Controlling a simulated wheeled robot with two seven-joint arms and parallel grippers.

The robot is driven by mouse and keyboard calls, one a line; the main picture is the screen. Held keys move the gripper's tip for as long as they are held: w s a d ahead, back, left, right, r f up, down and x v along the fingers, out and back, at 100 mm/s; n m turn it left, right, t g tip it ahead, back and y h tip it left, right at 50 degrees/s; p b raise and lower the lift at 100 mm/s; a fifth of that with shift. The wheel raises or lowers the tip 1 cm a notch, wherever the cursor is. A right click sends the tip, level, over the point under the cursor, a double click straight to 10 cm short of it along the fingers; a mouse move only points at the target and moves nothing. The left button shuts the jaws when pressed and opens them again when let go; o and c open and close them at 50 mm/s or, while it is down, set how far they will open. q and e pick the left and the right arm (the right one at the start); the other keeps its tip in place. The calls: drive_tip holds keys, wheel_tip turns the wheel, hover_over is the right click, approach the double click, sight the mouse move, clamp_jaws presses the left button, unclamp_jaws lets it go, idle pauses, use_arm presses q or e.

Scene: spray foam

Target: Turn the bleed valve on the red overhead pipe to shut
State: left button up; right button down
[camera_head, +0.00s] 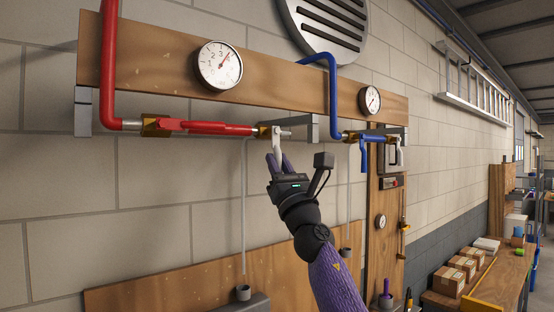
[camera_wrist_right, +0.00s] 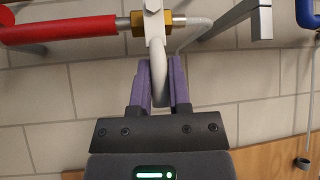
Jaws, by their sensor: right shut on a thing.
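The red overhead pipe (camera_head: 225,129) runs level along the wall below a wooden board, and its red end shows in the right wrist view (camera_wrist_right: 60,29). At its right end sits a brass bleed valve (camera_head: 264,132) with a pale grey lever (camera_head: 277,139) hanging down from it, across the pipe. The valve body shows in the right wrist view (camera_wrist_right: 137,24), with the lever (camera_wrist_right: 155,30) in front. My right gripper (camera_head: 279,163) reaches up from below. Its purple fingers (camera_wrist_right: 159,82) are shut on the lever's lower end, hiding its tip. My left gripper is not in view.
A red-handled valve (camera_head: 160,126) sits further left on the red pipe. A blue pipe (camera_head: 333,95) with a blue lever (camera_head: 364,157) is to the right. Two gauges (camera_head: 219,65) (camera_head: 369,99) are on the board. A grey bracket (camera_head: 300,131) is close to the gripper.

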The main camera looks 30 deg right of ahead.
drive_tip(key=shift+m+h, duration=0.3)
drive_tip(key=shift+h, duration=0.2)
drive_tip(key=c, duration=0.6)
unclamp_jaws()
drive_tip(key=b+v, duration=0.2)
drive_tip(key=v, duration=0.8)
drive_tip(key=shift+b, duration=0.35)
